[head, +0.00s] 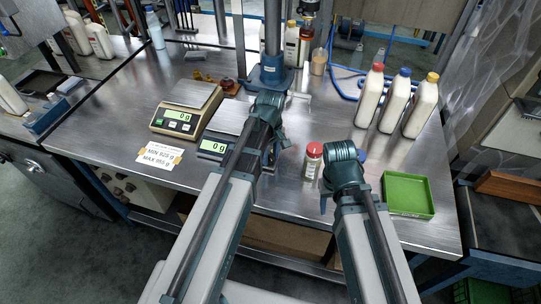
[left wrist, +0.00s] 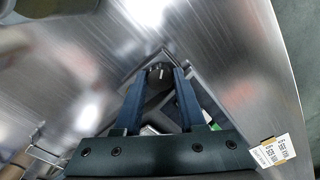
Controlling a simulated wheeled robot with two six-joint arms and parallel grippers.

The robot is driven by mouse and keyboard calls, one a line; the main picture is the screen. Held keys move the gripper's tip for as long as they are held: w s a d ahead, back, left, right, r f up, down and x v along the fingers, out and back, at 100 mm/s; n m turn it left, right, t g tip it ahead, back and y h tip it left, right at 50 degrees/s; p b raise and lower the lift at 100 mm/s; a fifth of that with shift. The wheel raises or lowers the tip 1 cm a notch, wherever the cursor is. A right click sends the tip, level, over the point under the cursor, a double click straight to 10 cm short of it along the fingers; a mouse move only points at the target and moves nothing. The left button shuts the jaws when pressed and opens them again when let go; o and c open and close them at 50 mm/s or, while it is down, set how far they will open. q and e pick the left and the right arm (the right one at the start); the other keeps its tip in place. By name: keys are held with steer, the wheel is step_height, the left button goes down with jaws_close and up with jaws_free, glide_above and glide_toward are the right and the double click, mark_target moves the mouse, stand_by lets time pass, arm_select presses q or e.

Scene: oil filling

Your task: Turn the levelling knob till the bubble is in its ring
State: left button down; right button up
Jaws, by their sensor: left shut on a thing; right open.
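A dark round knob with a pale mark (left wrist: 159,71) is between my left gripper's fingertips (left wrist: 158,80) in the left wrist view. The fingers are shut on it, at the corner of a shiny metal plate. In the head view my left gripper (head: 277,146) is at the right side of the front scale (head: 213,147), whose green display reads 0 g. My arm covers part of this scale, and the knob is hidden there. I cannot make out the bubble or its ring in either view. My right gripper (head: 326,190) is open, low over the table beside a red-capped jar (head: 312,163).
A second scale (head: 178,121) stands behind, left of the front one. A paper label (head: 160,155) lies at the front left. A green tray (head: 408,196) is at the right, and several white bottles (head: 395,103) stand behind it. A post base (head: 268,76) is at the back.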

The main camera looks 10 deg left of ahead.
stand_by(0.5)
arm_select(q)
steer(key=shift+c, duration=2.4)
jaws_free()
